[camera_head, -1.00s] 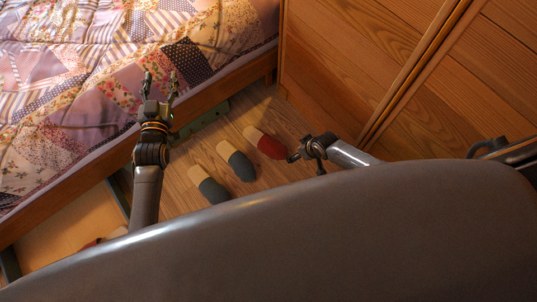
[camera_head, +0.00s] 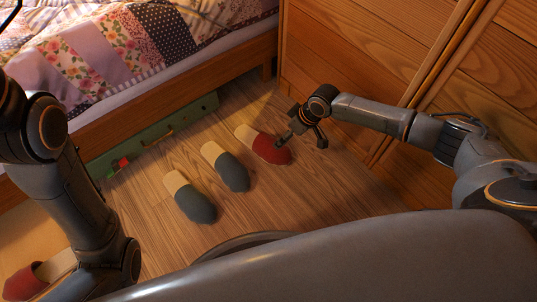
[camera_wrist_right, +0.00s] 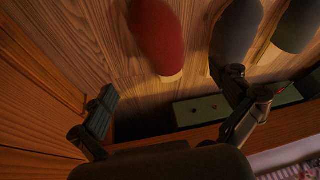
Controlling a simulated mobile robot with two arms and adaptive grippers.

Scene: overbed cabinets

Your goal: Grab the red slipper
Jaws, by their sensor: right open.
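A red slipper (camera_head: 272,149) with a tan heel part lies on the wooden floor, to the right of two grey slippers. My right gripper (camera_head: 300,142) is over its right side in the head view, with one finger in front of the red toe. In the right wrist view the gripper (camera_wrist_right: 170,92) is open and empty. The red slipper (camera_wrist_right: 158,38) lies beyond the gap between its fingers. I cannot tell whether a finger touches it. Another red slipper (camera_head: 24,281) shows at the lower left, partly hidden by my left arm. My left gripper's fingers are out of view.
Grey slippers (camera_head: 231,171) (camera_head: 196,205) lie to the left of the red one. A green box (camera_head: 185,125) is under the bed edge (camera_head: 200,88). A wooden cabinet (camera_head: 340,65) bounds the right side. Floor is bare in front of the red slipper.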

